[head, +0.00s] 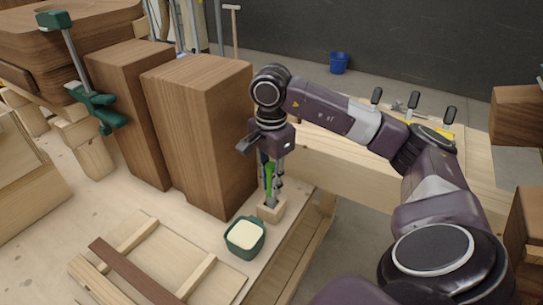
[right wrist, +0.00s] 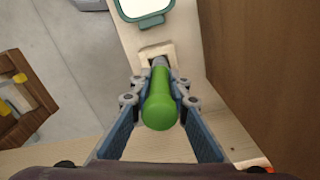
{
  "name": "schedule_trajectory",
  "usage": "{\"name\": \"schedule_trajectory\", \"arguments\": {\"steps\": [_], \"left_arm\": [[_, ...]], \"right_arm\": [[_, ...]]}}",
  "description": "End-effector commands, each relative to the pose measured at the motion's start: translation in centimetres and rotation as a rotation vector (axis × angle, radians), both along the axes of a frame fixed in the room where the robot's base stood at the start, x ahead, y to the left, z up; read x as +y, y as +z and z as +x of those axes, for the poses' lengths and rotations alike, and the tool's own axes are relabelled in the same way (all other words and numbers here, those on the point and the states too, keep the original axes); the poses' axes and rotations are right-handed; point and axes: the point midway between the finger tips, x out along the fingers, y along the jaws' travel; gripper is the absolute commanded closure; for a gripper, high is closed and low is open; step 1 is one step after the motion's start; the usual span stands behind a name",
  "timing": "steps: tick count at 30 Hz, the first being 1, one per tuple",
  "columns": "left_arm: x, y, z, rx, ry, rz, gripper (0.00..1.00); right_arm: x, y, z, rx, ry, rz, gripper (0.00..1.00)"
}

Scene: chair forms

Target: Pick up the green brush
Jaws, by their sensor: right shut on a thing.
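The green brush (head: 268,178) stands upright in a small wooden block holder (head: 271,211) on the workbench. Only its green handle and a grey lower part show. In the right wrist view the rounded handle end (right wrist: 159,110) points at the camera, and the holder (right wrist: 157,52) is just beyond it. My right gripper (head: 275,178) comes down from above and is shut on the green handle; in the wrist view its fingers (right wrist: 159,92) press on both sides of it. The brush's lower end is hidden in the holder. My left gripper is not in view.
A green tub with pale contents (head: 245,238) stands just in front of the holder. Tall wooden blocks (head: 203,130) rise close on the left. A wooden frame (head: 130,265) lies at the front left. A green clamp (head: 95,108) is at the far left. The bench edge lies right of the holder.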

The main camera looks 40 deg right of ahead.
Motion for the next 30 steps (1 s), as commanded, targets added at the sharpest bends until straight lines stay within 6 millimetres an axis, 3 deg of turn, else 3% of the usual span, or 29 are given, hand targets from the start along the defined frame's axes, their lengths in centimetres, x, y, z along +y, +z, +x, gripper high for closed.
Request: {"name": "schedule_trajectory", "arguments": {"steps": [6,18,30], "left_arm": [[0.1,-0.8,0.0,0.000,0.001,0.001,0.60],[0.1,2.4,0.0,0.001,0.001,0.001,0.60],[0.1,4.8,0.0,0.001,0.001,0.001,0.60]], "right_arm": [[0.0,4.3,0.1,-0.008,0.000,0.001,1.00],[-0.1,12.0,0.1,-0.006,-0.001,-0.001,1.00],[-0.1,17.1,0.0,-0.003,-0.001,-0.001,1.00]]}}
